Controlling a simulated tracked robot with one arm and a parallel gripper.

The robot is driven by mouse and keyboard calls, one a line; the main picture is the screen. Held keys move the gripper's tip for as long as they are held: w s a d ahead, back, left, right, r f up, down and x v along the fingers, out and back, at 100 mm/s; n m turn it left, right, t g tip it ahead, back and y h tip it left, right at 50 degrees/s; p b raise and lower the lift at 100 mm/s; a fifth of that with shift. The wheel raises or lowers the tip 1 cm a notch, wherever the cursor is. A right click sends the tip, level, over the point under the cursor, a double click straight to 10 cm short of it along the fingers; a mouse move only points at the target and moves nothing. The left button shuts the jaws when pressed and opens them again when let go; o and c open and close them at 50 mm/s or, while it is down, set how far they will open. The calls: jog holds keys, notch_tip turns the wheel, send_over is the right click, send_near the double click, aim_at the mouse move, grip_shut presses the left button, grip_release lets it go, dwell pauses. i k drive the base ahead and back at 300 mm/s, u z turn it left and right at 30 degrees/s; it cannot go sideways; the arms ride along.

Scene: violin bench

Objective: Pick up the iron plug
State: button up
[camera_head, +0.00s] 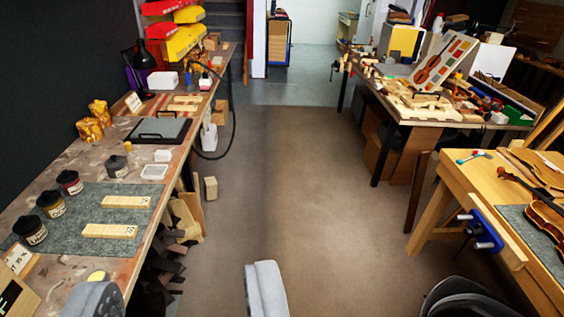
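I cannot make out the iron plug for sure. A black cable (233,115) hangs off the right edge of the left bench (75,155) and loops back toward it; no plug end is clear on it. My gripper (180,276) shows at the bottom edge as two grey fingers set wide apart. It is open, and nothing shows between the fingers. The left finger overlaps the near end of the left bench in the picture, and the right one appears over the floor. The cable is well ahead of my gripper.
The left bench holds dark jars (70,182), wooden blocks on a grey mat (75,215) and a black lamp (143,57). Wood scraps (187,215) lie beneath it. The middle floor (290,180) is clear. Right are a cluttered table (410,113) and a violin bench with a blue vise (485,225).

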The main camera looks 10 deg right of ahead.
aim_at(488, 118)
jog(key=z, duration=0.05)
jog(key=i, duration=1.25)
jog(key=z, duration=0.3)
jog(key=i, duration=1.25)
jog(key=z, duration=0.65)
jog(key=i, duration=1.35)
jog(key=z, duration=0.95)
jog(key=i, duration=1.3)
jog(key=z, duration=0.3)
jog(key=k, duration=0.55)
jog(key=u, duration=0.3)
jog(key=i, duration=0.5)
jog(key=u, duration=0.15)
